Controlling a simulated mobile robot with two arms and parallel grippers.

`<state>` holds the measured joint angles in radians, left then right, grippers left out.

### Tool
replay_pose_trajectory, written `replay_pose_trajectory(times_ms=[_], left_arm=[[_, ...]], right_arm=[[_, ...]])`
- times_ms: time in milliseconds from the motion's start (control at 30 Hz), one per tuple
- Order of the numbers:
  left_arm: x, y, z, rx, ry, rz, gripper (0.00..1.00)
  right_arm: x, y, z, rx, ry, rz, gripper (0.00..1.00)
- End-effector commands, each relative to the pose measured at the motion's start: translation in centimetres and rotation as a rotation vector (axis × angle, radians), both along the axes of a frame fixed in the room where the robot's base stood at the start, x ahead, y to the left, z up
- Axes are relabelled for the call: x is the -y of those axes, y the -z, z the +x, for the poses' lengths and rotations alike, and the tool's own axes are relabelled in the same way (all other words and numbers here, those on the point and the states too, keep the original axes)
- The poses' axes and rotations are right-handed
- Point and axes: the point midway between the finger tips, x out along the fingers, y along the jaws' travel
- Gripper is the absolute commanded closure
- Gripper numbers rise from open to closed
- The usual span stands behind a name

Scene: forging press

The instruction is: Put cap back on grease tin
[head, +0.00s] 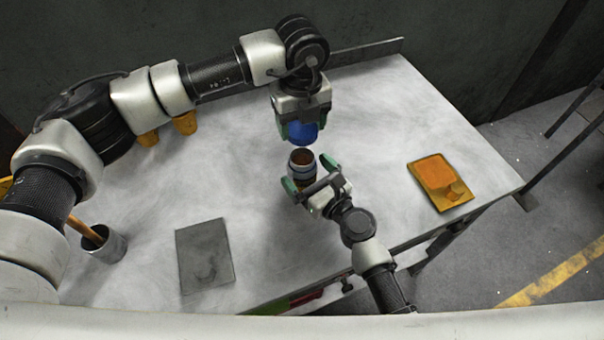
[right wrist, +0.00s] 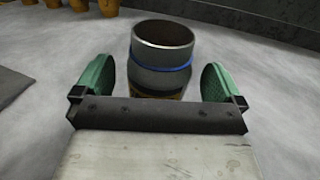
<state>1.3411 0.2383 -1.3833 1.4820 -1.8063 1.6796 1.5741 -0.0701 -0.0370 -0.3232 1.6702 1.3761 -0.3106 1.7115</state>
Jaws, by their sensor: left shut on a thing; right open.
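The grease tin (head: 302,158) stands upright and uncapped on the pale table, its brown inside showing. In the right wrist view the tin (right wrist: 161,62) is grey with a blue ring near its neck. My right gripper (head: 311,174) is open, with its green fingers on either side of the tin; in the right wrist view the fingers (right wrist: 158,85) stand apart from it. My left gripper (head: 303,132) is shut on the blue cap (head: 302,131) and holds it just beyond and above the tin in the head view. The cap is partly hidden by the fingers.
An orange pad in a yellow tray (head: 452,204) lies at the right. A grey plate (head: 205,256) lies at the front left. A metal cup (head: 105,244) with a wooden handle stands at the left. Orange objects (head: 185,123) stand behind my left arm. The table between is clear.

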Motion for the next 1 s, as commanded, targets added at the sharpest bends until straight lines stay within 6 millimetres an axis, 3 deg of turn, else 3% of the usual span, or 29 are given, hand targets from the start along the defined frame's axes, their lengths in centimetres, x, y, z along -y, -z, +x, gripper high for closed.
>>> replay_pose_trajectory(times_ms=[200,533,1000], left_arm=[[0.0,0.0,0.0,0.000,0.000,0.000,0.63],[0.0,0.0,0.0,0.000,0.000,0.000,0.63],[0.0,0.0,0.0,0.000,0.000,0.000,0.63]], right_arm=[[-1.1,0.0,1.5,0.000,0.000,0.000,0.01],[-1.2,0.0,1.7,-0.001,-0.001,-0.001,0.01],[-1.2,0.0,1.7,-0.001,0.000,-0.001,0.71]])
